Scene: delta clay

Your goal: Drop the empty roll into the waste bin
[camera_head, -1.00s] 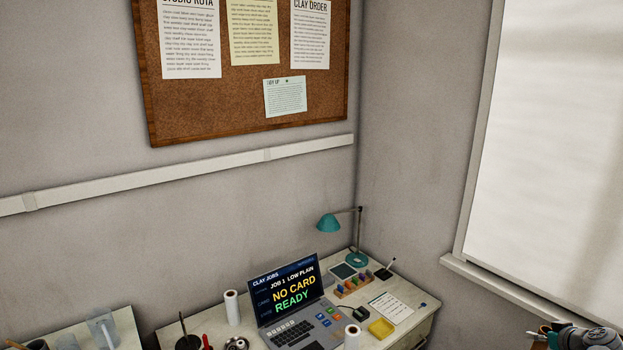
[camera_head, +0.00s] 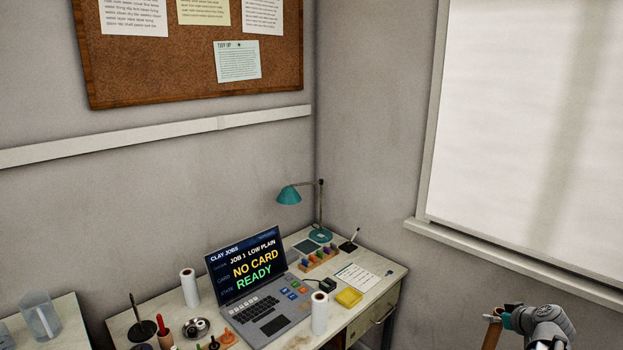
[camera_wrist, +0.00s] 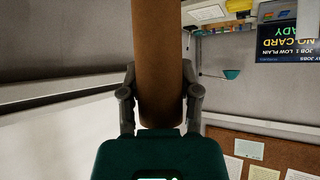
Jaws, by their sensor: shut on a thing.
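The empty roll is a bare brown cardboard tube (camera_wrist: 160,50). In the wrist view it runs up the middle of the picture, between the two grey fingers of my gripper (camera_wrist: 161,98), which is shut on it. In the head view my gripper (camera_head: 500,318) is at the lower right, below the window, with part of the brown tube (camera_head: 491,336) showing under it and cut off by the bottom edge. The waste bin is not in view.
A window sill (camera_head: 500,258) juts out behind my arm. The floor is hardly visible.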

